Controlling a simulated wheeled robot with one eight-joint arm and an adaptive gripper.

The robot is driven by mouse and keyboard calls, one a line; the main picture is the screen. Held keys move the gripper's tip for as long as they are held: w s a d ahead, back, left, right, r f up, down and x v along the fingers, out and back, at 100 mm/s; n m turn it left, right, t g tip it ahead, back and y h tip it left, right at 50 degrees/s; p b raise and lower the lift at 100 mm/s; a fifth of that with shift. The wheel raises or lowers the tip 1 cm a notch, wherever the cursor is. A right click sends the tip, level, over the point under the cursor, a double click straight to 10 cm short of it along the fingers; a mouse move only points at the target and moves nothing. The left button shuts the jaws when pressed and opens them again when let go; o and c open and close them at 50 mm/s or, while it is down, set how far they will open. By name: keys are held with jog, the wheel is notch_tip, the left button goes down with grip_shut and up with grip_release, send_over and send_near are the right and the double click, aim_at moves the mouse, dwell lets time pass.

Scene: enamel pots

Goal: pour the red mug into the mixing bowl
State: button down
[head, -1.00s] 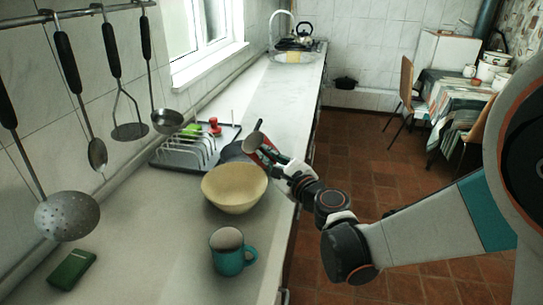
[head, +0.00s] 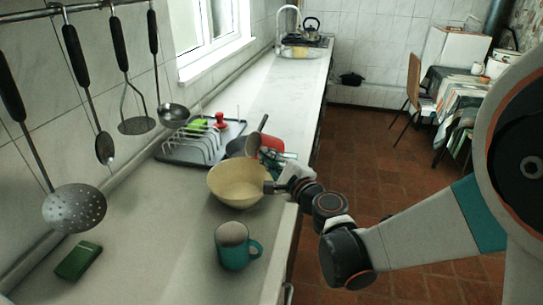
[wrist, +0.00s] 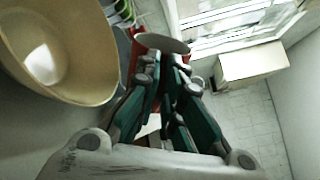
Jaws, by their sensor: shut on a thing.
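The red mug (head: 270,146) is at the far right side of the cream mixing bowl (head: 238,187), tilted with its mouth towards the left. My gripper (head: 278,158) is shut on the mug and holds it above the counter, close to the bowl's rim. In the wrist view, the red mug (wrist: 138,44) shows beyond the fingers of my gripper (wrist: 172,68), which hide much of it. The mixing bowl (wrist: 60,50) fills the upper left there and looks empty where its inside shows. I cannot see what is in the mug.
A teal mug (head: 233,247) stands in front of the bowl. A dark pan (head: 240,146) and a dish rack (head: 197,145) are behind it. A green box (head: 79,261) lies at the left. Utensils hang along the wall. The counter is clear towards the sink.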

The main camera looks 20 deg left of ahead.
jog(key=shift+s+a+f+n, duration=0.2)
jog(key=shift+f+n, duration=0.45)
jog(key=shift+n, duration=0.45)
jog(key=shift+s+a+r+n, duration=0.2)
jog(key=shift+s+a+n, duration=0.4)
jog(key=shift+n, duration=1.15)
jog(key=shift+s+a+r+n, duration=0.25)
jog(key=shift+s+a+n, duration=0.4)
jog(key=shift+n, duration=1.05)
jog(key=shift+s+a+r+n, duration=0.2)
jog(key=shift+s+a+n, duration=0.4)
jog(key=shift+n, duration=1.15)
jog(key=shift+s+d+t, duration=0.15)
jog(key=shift+d+t, duration=0.05)
jog(key=shift+t, duration=0.1)
jog(key=m, duration=0.2)
jog(key=r+m, duration=0.1)
jog(key=m, duration=0.2)
jog(key=shift+r, duration=0.1)
